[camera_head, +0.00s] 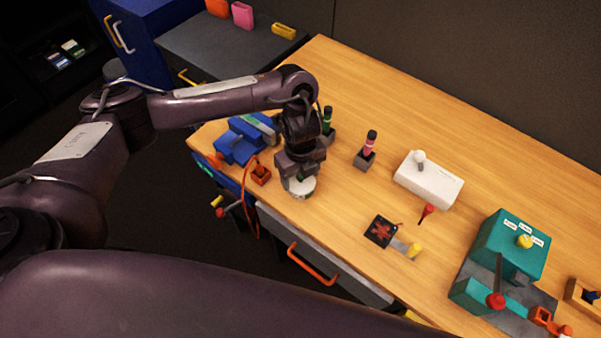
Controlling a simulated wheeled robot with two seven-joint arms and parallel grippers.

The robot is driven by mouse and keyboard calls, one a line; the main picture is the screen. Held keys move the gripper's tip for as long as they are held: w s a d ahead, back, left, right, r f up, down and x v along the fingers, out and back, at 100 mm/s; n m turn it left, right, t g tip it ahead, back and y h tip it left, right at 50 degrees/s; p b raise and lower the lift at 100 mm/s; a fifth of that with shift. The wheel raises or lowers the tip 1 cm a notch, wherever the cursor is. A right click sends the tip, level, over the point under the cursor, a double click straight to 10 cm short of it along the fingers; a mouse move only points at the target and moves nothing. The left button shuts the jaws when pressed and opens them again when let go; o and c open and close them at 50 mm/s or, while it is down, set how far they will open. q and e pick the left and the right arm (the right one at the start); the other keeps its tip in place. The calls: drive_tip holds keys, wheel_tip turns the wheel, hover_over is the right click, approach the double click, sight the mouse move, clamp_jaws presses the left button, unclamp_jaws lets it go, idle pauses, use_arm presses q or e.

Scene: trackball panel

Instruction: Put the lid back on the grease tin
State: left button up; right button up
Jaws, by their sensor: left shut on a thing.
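My left gripper (300,180) points down near the table's front left edge. It is shut on the top of a round, pale grey piece (301,190), which looks like the lid of the grease tin. A little green shows between the fingers. The fingers hide much of this piece. I cannot tell whether the tin is under it, or whether the piece touches the table. No separate tin can be made out. My right gripper is not in view.
The wooden table (345,80) is clear at the back.

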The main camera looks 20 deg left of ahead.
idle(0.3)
use_arm(q)
drive_tip(key=o, duration=1.2)
drive_tip(key=shift+o, duration=0.2)
drive_tip(key=shift+r, duration=0.1)
drive_tip(key=shift+r+p, duration=3.3)
drive_tip(key=shift+r, duration=0.15)
clamp_jaws()
drive_tip(key=shift+f, duration=0.15)
